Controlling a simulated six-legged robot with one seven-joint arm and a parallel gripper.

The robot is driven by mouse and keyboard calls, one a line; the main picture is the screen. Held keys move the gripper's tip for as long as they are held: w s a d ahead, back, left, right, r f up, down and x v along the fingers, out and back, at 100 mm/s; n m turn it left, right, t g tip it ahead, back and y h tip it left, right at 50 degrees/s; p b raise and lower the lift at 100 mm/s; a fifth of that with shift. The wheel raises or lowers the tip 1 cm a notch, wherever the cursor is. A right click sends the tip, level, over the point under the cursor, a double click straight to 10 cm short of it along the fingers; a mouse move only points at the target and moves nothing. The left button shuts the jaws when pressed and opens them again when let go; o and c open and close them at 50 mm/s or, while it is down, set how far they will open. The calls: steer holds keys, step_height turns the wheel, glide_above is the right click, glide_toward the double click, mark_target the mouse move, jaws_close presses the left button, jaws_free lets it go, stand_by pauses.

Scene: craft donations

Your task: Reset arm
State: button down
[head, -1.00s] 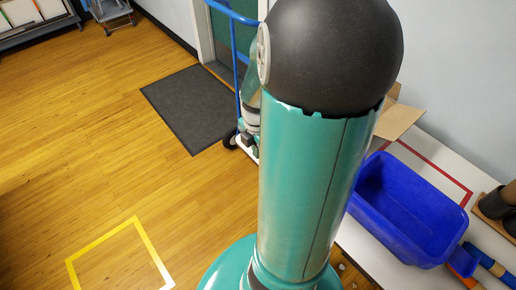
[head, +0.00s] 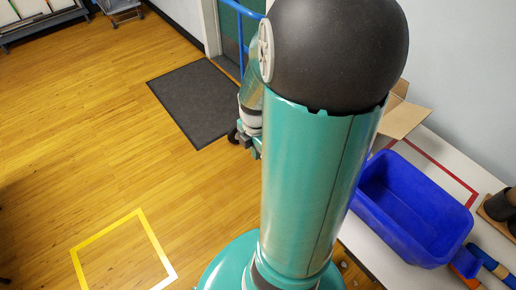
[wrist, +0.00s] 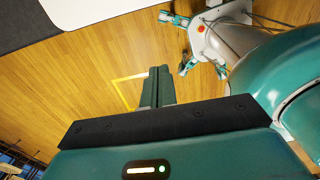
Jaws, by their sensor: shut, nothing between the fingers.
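My arm stands across the middle of the head view, with a teal link and a black rounded joint. My gripper (wrist: 158,88) shows in the wrist view, its dark fingers together with nothing between them, over the wooden floor. In the head view, a small part of the wrist end (head: 249,143) shows left of the arm link; the fingertips are too small to make out there.
A blue bin (head: 412,215) stands on a white table (head: 352,238) at the right, beside a cardboard box (head: 403,117). A dark mat (head: 196,103) lies before the door. A yellow-taped square (head: 147,236) marks the floor at lower left. The open wooden floor is clear.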

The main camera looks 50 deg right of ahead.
steer(key=shift+a+f, duration=0.15)
steer(key=shift+a, duration=0.25)
steer(key=d+r, duration=0.3)
steer(key=r, duration=0.9)
steer(key=shift+s, duration=0.2)
stand_by(0.4)
